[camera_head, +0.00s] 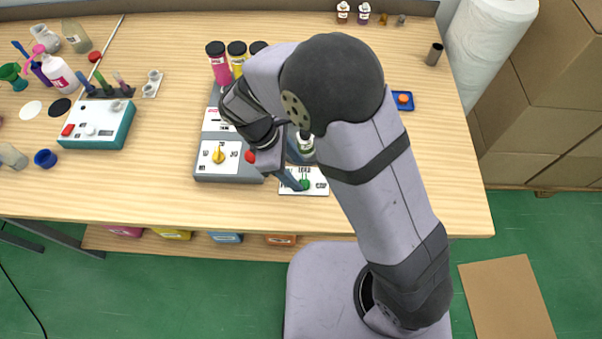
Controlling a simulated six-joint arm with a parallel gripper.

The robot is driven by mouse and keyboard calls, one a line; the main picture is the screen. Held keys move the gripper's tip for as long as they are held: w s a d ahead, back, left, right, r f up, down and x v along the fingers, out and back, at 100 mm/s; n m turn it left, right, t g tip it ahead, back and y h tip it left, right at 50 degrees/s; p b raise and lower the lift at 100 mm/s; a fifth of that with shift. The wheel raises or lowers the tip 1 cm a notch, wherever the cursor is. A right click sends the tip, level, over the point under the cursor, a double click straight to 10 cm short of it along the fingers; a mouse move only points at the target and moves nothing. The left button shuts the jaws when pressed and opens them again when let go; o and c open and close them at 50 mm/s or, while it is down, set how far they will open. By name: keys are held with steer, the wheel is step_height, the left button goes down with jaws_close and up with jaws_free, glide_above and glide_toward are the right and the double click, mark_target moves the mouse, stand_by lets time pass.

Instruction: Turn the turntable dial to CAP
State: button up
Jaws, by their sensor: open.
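The turntable dial is a small green knob (304,184) on a white label plate (318,191) near the table's front edge. The word CAP appears on the plate to the right of the knob; the other lettering is partly hidden and too small to read surely. The knob's pointing direction cannot be made out. My gripper (295,182) is open, with its fingers reaching down at the knob's left side. Whether they touch the knob is unclear. Behind the plate, a bottle with a green-and-white top (305,143) shows partly behind my arm.
A grey dispenser (200,172) with a yellow dial (218,156) and red button (250,156) stands close left of my gripper. Coloured jars (218,64) sit at its back. A teal box (98,128) stands farther left. The front right table is clear.

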mark_target(304, 180)
steer(key=shift+p+x, duration=0.35)
steer(key=shift+x, duration=1.65)
steer(key=c, duration=1.1)
